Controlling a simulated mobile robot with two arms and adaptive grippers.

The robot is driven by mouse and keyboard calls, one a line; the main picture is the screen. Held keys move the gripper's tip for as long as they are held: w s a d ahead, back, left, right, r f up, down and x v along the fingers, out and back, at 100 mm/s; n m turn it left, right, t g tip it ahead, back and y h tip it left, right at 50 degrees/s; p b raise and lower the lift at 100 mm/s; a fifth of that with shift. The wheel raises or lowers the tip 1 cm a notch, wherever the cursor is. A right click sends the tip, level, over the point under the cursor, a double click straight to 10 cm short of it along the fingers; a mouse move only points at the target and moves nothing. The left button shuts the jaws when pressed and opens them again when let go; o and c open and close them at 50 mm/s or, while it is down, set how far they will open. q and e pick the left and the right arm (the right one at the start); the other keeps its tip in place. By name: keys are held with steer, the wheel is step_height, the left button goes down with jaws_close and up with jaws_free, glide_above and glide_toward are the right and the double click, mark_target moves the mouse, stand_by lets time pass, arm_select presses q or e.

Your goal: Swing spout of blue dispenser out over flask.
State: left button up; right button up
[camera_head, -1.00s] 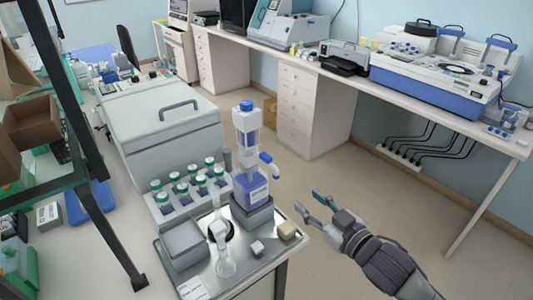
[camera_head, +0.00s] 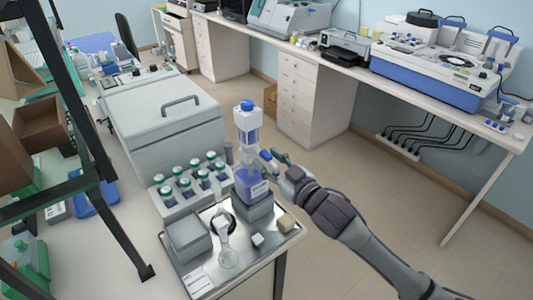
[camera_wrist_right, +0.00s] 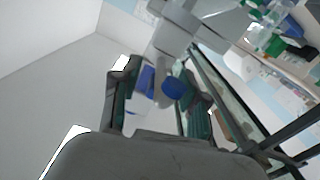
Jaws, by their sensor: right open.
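The blue dispenser (camera_head: 248,128) stands upright on a grey block on the metal tray (camera_head: 200,272), with a blue cap on top and blue liquid in its bottle. Its blue-tipped spout (camera_wrist_right: 172,89) shows between my right gripper's fingers in the right wrist view. My right gripper (camera_head: 270,160) is open, right beside the dispenser at spout height; contact cannot be told. My left gripper is not in view.
A rack of green-capped bottles (camera_head: 189,181) stands left of the dispenser. The floor to the right is clear.

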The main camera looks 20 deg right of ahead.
steer(key=shift+w+a, duration=0.2)
steer(key=shift+w, duration=0.4)
jaws_close()
